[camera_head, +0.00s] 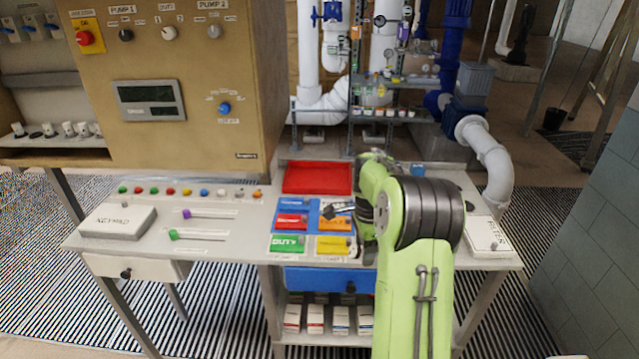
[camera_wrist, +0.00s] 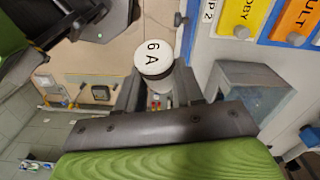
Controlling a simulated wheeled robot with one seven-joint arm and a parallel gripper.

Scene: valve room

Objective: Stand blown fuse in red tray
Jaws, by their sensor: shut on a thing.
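My gripper (camera_wrist: 156,88) is shut on a fuse (camera_wrist: 153,57). The fuse has a round white end cap with a dark marking that reads like "6 A", seen nearly end-on in the wrist view. Its lower part is hidden between the fingers. In the head view my gripper (camera_head: 343,209) is low over the right side of the coloured plates, partly hidden by my green arm. The red tray (camera_head: 317,178) lies at the back of the bench, behind those plates. It looks empty.
Blue, red, orange, green and yellow plates (camera_head: 288,243) sit in front of the tray. A grey box (camera_wrist: 245,90) stands close beside my gripper in the wrist view. A tan control cabinet (camera_head: 180,130) rises at the left. A white box (camera_head: 487,237) lies at the right.

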